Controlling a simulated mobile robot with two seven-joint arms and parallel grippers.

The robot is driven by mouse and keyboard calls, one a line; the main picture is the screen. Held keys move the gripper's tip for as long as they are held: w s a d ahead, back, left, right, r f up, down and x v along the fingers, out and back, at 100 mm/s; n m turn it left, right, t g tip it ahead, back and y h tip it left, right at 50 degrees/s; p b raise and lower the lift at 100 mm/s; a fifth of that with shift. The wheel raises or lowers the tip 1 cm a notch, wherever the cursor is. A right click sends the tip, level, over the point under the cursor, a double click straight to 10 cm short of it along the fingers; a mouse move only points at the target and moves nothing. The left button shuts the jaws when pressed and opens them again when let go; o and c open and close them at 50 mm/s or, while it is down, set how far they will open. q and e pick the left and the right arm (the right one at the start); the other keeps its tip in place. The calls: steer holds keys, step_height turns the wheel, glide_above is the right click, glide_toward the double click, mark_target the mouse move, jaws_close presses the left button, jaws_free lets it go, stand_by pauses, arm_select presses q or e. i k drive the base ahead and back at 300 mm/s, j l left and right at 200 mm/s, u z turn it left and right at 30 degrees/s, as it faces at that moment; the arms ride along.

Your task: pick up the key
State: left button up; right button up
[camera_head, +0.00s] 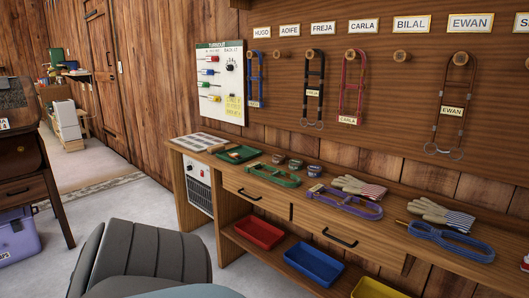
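I cannot make out a key for certain in the head view. A green tray (229,157) sits near the left end of the wooden bench (222,179), and what lies in it is too small to tell. Neither of my grippers shows.
Green (283,181), purple (345,211) and blue (450,247) halters and pairs of gloves (358,187) lie on the bench. Red (259,234) and blue bins (313,264) stand on its shelf. Halters hang from pegs above, beside a white board (220,82). Floor is open to the left.

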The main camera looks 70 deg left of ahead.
mark_target(235, 155)
steer(key=u, duration=2.45)
steer(key=i+j, duration=0.3)
steer(key=i, duration=0.2)
steer(key=i+j, duration=0.3)
steer(key=i, duration=0.2)
